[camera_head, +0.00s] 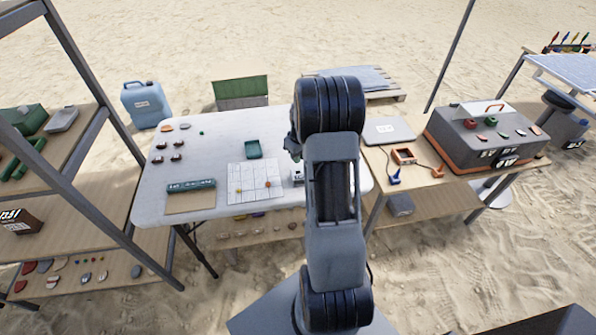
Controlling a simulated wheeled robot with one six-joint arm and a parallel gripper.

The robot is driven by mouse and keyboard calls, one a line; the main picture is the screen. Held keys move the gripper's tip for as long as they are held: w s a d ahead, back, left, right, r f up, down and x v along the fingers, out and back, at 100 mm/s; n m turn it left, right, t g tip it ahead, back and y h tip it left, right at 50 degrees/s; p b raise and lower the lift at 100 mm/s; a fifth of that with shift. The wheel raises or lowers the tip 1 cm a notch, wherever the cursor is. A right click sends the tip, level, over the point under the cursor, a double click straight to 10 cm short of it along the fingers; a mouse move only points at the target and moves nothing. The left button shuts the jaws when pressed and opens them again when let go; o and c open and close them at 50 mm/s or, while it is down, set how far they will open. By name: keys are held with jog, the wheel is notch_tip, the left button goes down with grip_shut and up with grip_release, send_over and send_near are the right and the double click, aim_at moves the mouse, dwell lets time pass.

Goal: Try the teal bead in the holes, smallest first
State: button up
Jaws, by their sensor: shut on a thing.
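A small green-teal bead (201,132) lies on the bare white table (222,128), towards its back. A dark teal bar (191,186) with pale marks lies near the front left of the table; any holes in it are too small to make out. My arm stands upright in front of the table's right part. A small grey-green part shows at its left edge, but my gripper's fingers are hidden behind the arm. I cannot see what is between them.
A white grid sheet (254,172) holds a few small orange and yellow pieces. A green tray (254,149) stands behind it. Several small brown and reddish pieces lie at the table's back left. A wooden side table (381,176) with a large grey-orange case (455,142) is at right.

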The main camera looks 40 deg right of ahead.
jog(key=shift+f, duration=0.25)
jog(key=shift+f+b, duration=1.15)
jog(key=shift+f, duration=1.05)
jog(key=shift+f+b, duration=0.1)
jog(key=shift+b, duration=0.5)
grip_shut()
dwell(0.5)
jog(key=o, duration=1.3)
grip_release()
jog(key=shift+c, duration=0.2)
jog(key=shift+r, duration=0.2)
jog(key=shift+r+p, duration=1.95)
jog(key=shift+r, duration=0.9)
